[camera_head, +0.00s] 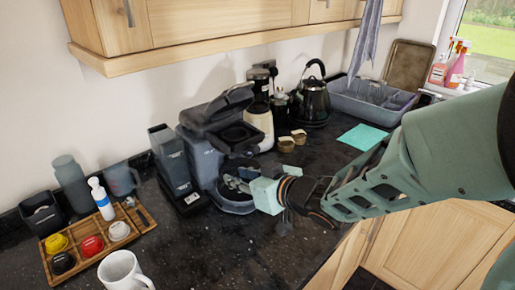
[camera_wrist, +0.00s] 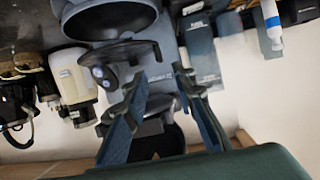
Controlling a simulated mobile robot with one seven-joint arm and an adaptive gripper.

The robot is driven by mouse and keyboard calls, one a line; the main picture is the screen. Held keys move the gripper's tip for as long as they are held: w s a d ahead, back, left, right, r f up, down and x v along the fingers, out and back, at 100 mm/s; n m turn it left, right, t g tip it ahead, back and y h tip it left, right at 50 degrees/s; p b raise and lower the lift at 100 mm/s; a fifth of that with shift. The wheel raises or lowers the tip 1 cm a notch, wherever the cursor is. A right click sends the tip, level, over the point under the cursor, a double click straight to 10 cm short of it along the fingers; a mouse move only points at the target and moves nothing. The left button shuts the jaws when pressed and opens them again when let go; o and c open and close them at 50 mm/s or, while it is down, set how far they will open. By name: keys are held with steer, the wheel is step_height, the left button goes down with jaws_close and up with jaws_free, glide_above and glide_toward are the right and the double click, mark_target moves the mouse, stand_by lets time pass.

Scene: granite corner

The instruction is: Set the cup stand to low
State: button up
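The dark grey coffee machine (camera_head: 208,152) stands on the black counter with its lid raised. A round dark base (camera_head: 236,205) juts from its front. In the wrist view, which looks upside down, the round base (camera_wrist: 108,18) is at the top. A dark curved plate, apparently the cup stand (camera_wrist: 122,50), sticks out from the machine's column below it in the picture. My gripper (camera_head: 236,183) is at the machine's front, above the base. In the wrist view my gripper (camera_wrist: 163,80) has its fingers apart with nothing between them. Contact with the stand cannot be told.
Left are a wooden tray (camera_head: 130,218) with colored capsules, a white bottle (camera_head: 101,198) and a white mug (camera_head: 122,272). A cream appliance (camera_head: 259,122), kettle (camera_head: 314,99) and dish rack (camera_head: 370,102) stand behind. Wall cabinets (camera_head: 220,22) hang above.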

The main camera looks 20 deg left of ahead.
mark_target(223, 172)
steer(key=x, duration=0.8)
steer(key=shift+w+a+b, duration=0.15)
steer(key=shift+b, duration=0.2)
steer(key=shift+c, duration=0.5)
jaws_close()
